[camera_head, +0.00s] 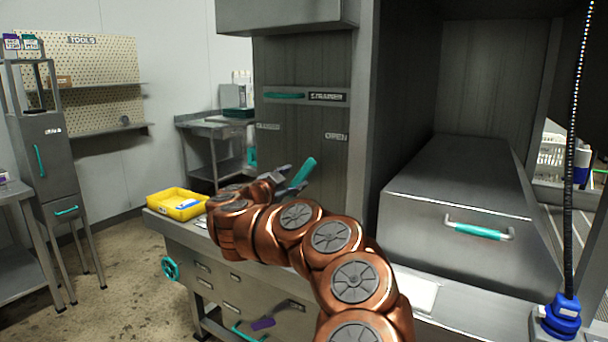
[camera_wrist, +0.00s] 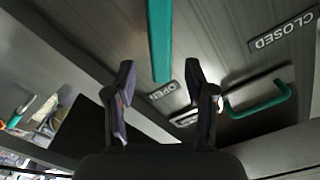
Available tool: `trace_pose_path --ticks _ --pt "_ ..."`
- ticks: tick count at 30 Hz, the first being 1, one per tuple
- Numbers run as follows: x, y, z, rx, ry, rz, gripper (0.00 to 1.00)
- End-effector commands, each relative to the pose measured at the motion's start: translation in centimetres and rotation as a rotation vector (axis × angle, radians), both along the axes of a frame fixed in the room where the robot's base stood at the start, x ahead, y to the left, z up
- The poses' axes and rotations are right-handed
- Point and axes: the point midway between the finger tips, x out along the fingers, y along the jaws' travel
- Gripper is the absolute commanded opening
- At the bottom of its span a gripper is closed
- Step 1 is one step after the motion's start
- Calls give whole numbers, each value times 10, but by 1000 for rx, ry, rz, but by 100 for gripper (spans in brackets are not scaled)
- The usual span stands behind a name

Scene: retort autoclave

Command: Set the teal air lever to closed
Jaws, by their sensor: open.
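The teal air lever (camera_head: 303,172) is a flat bar on the grey cabinet front, tilted up and right toward the OPEN label (camera_head: 336,137). In the wrist view the lever (camera_wrist: 160,40) runs down from the top edge, its end beside the OPEN label (camera_wrist: 165,91). The CLOSED label (camera_head: 268,127) is to the left in the head view; it also shows at upper right in the wrist view (camera_wrist: 284,32). My gripper (camera_head: 285,180) is close to the lever, open and empty. Its fingers (camera_wrist: 158,82) stand apart. The lever's pivot is hidden in both views.
A teal strainer handle (camera_head: 284,96) is above the labels. A yellow bin (camera_head: 177,204) sits left of my gripper on the bench. A grey box with a teal handle (camera_head: 478,231) stands right of my arm. A blue-based hose (camera_head: 562,313) rises at far right.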

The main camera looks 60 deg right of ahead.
Motion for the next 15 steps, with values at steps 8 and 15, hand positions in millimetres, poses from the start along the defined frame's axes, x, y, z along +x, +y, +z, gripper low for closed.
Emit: trace_pose_path --ticks 8,15 --pt "0 -35 1 0 -2 -3 54" --pt "2 -58 0 -2 -1 -1 54"
